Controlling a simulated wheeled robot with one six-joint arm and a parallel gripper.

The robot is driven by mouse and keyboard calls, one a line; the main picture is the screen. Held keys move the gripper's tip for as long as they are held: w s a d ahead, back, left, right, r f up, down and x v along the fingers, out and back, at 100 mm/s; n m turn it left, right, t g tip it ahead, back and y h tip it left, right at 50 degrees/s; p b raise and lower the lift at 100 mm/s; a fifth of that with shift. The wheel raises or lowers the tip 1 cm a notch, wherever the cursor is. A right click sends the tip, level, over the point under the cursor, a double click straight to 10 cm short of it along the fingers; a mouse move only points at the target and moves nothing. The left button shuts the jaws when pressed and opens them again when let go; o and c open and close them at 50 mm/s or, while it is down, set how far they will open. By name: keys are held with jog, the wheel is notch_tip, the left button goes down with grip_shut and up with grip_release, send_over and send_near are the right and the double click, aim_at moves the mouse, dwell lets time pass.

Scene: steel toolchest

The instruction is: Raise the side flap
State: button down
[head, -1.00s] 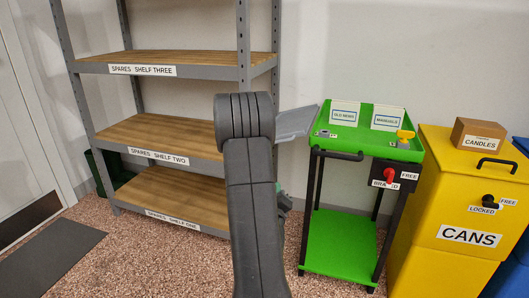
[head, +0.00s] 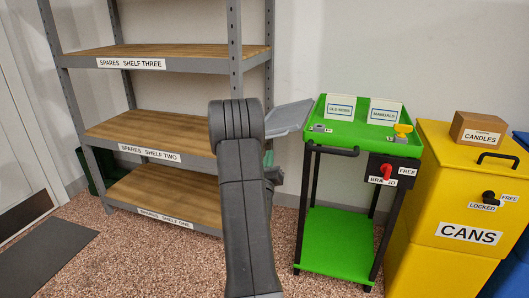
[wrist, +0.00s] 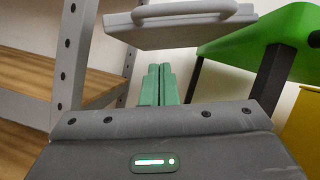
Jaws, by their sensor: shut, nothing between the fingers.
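The side flap (head: 289,117) is a grey panel on the left side of the green cart (head: 355,133), sticking out to the left near the level of its top tray. In the wrist view the flap (wrist: 190,32) is above and beyond my fingers, with a rounded grey handle bar along its near edge. My gripper (wrist: 158,80) has green fingers, shut together and empty, pointing forward below the flap. I see no clear contact between them. In the head view my gripper (head: 270,163) is partly hidden behind my dark arm, just below the flap.
A grey shelf rack (head: 235,60) with wooden shelves stands close on the left. The cart carries a red brake knob (head: 387,173) and a yellow knob (head: 402,130). A yellow cans bin (head: 450,200) stands to the right. The floor in front is clear.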

jog(key=shift+s+a+r, duration=0.1)
jog(key=shift+a+r, duration=0.15)
jog(key=shift+r, duration=0.35)
jog(key=shift+s+a+r, duration=0.1)
jog(key=shift+a+r, duration=0.15)
jog(key=shift+r, duration=0.4)
jog(key=shift+a+r, duration=0.25)
jog(key=shift+r, duration=0.35)
jog(key=shift+w+a+r, duration=0.1)
jog(key=shift+a+r, duration=0.15)
jog(key=shift+r, duration=0.45)
jog(key=shift+w+a+r, duration=0.1)
jog(key=shift+a+r, duration=0.2)
jog(key=shift+r, duration=0.45)
jog(key=shift+w+a+r, duration=0.1)
jog(key=shift+a+r, duration=0.15)
jog(key=shift+r, duration=0.45)
